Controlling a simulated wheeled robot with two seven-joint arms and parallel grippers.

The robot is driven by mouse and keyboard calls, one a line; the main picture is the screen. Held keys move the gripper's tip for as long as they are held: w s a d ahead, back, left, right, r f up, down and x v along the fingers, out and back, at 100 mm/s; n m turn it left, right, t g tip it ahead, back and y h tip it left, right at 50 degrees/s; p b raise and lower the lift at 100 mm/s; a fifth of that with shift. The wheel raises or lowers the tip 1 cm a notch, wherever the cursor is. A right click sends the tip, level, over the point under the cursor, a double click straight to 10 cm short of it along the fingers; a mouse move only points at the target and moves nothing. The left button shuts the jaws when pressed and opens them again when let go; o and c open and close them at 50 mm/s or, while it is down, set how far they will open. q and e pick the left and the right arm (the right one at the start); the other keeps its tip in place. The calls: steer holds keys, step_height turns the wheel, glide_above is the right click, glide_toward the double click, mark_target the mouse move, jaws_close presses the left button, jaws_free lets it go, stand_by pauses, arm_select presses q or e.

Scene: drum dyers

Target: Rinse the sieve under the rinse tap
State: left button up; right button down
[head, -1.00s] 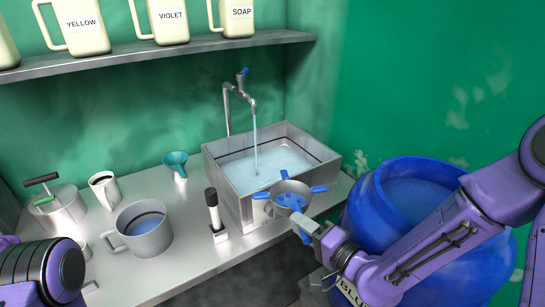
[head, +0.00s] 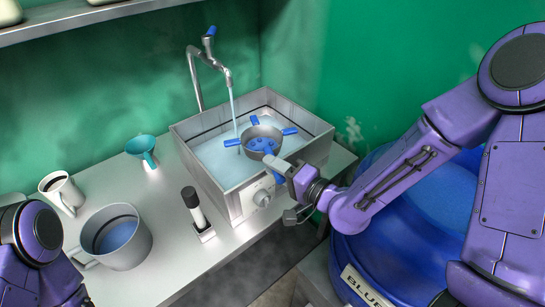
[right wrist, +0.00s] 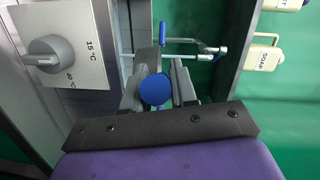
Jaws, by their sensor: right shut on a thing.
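The sieve (head: 262,133), a grey bowl with blue lugs, is over the sink basin (head: 185,150). The rinse tap (head: 220,72) is running, and its thin stream comes down at the sieve's left side. I cannot tell whether the water enters the bowl. My right gripper (head: 281,168) is shut on the sieve's blue handle at the basin's front rim. In the right wrist view the handle's round blue end (right wrist: 156,89) shows between the fingers. My left forearm shows at the lower left, but its gripper is out of view.
A dial (head: 262,198) sits on the basin's front wall. A black-handled tool (head: 195,208), a grey jug (head: 125,245), a white mug (head: 62,190) and a teal funnel (head: 143,148) stand on the counter to the left. A blue barrel (head: 375,240) is below my right arm.

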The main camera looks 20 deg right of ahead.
mark_target(245, 151)
steer(key=shift+w+f, duration=0.15)
steer(key=shift+w, duration=0.4)
steer(key=shift+x, duration=0.95)
steer(key=shift+w+a, duration=0.25)
steer(key=shift+w, duration=0.85)
steer(key=shift+w+d+r+x, duration=0.1)
steer(key=shift+d+r+x, duration=0.1)
steer(key=shift+x, duration=1.2)
steer(key=shift+w+d+r+x, duration=0.1)
steer(key=shift+w+d+x, duration=0.1)
steer(key=shift+x, duration=1.15)
steer(key=shift+w+d+r+x, duration=0.1)
steer(key=shift+d+x, duration=0.05)
steer(key=shift+x, duration=1.25)
arm_select(q)
steer(key=shift+w+f, duration=0.25)
steer(key=shift+w, duration=0.05)
arm_select(e)
steer(key=shift+r, duration=0.15)
steer(key=shift+s, duration=0.15)
